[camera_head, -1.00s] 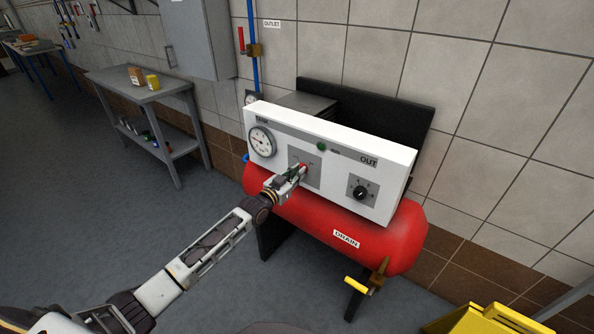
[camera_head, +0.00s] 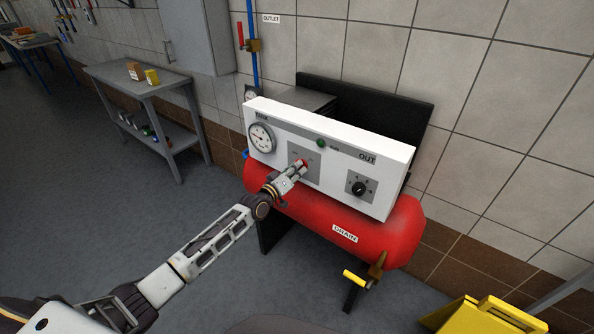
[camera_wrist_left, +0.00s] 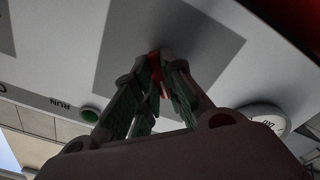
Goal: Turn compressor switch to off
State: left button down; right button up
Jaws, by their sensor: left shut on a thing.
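The compressor is a red tank (camera_head: 310,222) with a white control panel (camera_head: 388,153) on top. A small red switch (camera_head: 303,163) sits on a grey plate in the middle of the panel; it also shows in the left wrist view (camera_wrist_left: 155,66). My left gripper (camera_head: 298,169) reaches the plate from the left. Its fingers (camera_wrist_left: 160,82) are shut on the red switch and cover most of it, so its setting is hard to tell. My right gripper is not in view.
A gauge (camera_head: 261,137) is left of the switch, a green RUN lamp (camera_head: 321,143) above it and a black knob (camera_head: 359,188) right. A yellow drain handle (camera_head: 354,278) sticks out below. A yellow object (camera_head: 490,316) stands front right. Floor at left is clear.

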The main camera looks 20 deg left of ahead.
pick_arm(q)
jog(key=shift+n, duration=0.5)
jog(key=c, duration=1.5)
grip_release()
jog(key=shift+s, duration=0.1)
jog(key=v, duration=1.1)
jog(key=shift+s+a, duration=0.15)
jog(key=shift+s, duration=0.25)
